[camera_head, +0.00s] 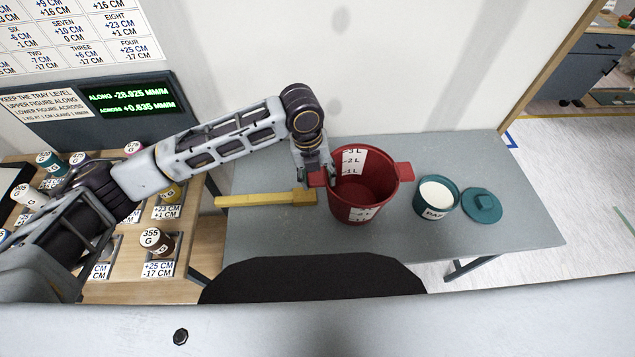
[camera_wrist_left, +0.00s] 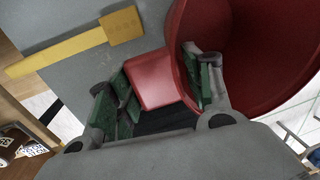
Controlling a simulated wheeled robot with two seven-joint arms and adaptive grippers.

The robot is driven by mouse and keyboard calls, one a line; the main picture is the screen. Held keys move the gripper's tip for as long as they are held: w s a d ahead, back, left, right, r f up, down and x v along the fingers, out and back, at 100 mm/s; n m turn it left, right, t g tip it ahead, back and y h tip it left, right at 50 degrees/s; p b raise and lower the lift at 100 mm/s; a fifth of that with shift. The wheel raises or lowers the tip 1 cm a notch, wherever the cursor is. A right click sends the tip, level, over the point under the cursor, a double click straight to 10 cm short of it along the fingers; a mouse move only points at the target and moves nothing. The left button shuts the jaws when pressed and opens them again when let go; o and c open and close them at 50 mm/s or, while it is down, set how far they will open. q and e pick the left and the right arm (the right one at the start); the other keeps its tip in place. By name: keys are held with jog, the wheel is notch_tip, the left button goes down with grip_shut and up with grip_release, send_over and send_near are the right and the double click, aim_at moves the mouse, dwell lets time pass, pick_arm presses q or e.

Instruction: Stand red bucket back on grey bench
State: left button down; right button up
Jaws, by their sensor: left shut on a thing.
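The red bucket (camera_head: 362,205) is at the middle of the grey bench (camera_head: 270,228), upright or nearly so, with its mouth facing up. It has a white level scale inside and red tabs on opposite sides of its rim. My left gripper (camera_head: 317,176) is shut on the bucket's left tab. In the left wrist view, the fingers (camera_wrist_left: 158,85) lie on both sides of the tab, one of them inside the red bucket (camera_wrist_left: 265,60). The bucket's base is hidden, so I cannot tell whether it touches the bench. My right gripper is not in view.
A yellow brush-like tool (camera_head: 265,199) lies left of the bucket. A teal paste pot (camera_head: 435,200) and its teal lid (camera_head: 482,206) are to the right. A wooden table (camera_head: 205,240) with labelled weights stands left. A wall rises behind the bench.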

pick_arm(q)
jog(key=shift+f, duration=2)
jog(key=c, duration=0.6)
grip_release()
jog(key=r, duration=0.4)
jog(key=a+r, duration=0.1)
jog(key=r, duration=0.7)
jog(key=shift+a, duration=0.35)
jog(key=shift+f, duration=0.1)
